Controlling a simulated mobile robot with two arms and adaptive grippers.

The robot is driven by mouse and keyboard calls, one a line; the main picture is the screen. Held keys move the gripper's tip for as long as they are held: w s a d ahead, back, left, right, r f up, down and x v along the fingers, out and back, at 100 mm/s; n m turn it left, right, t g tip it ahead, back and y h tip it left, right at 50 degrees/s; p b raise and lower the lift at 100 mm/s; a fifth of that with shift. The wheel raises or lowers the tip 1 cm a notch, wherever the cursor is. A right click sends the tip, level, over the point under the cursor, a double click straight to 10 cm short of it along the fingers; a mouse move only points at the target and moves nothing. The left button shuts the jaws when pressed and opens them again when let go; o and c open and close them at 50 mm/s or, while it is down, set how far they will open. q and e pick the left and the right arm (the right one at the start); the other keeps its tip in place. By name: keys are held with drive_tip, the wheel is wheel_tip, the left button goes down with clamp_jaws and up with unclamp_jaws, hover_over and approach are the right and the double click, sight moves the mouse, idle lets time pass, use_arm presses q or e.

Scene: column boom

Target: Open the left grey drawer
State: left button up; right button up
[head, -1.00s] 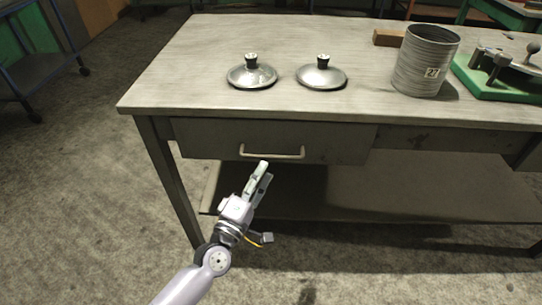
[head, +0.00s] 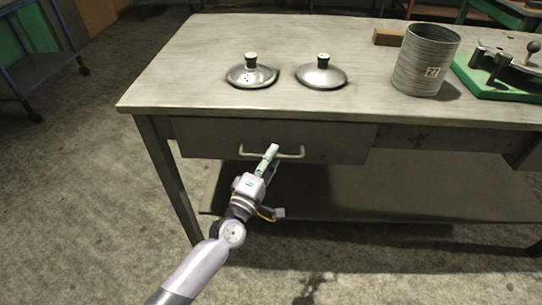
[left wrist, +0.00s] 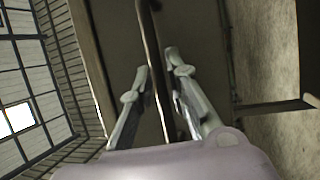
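The left grey drawer (head: 340,143) sits under the tabletop, and its front looks flush with the table frame. Its pale bar handle (head: 290,155) runs across the front. My left gripper (head: 271,153) is at the middle of the handle and hides part of it. In the left wrist view the handle (left wrist: 153,60) passes between the two fingers of my left gripper (left wrist: 158,62). The fingers stand apart on either side of it, with gaps visible. My right gripper is in neither view.
On the grey table (head: 190,70) stand two metal lids (head: 252,76) (head: 321,76), a ribbed can (head: 425,60), a wooden block (head: 388,38) and a green-based fixture (head: 500,80). A lower shelf (head: 400,195) lies beneath. The floor in front is clear.

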use_arm(q)
clamp_jaws()
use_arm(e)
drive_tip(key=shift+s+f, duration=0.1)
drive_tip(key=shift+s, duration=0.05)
use_arm(q)
drive_tip(key=shift+s+f, duration=0.1)
drive_tip(key=shift+s, duration=0.05)
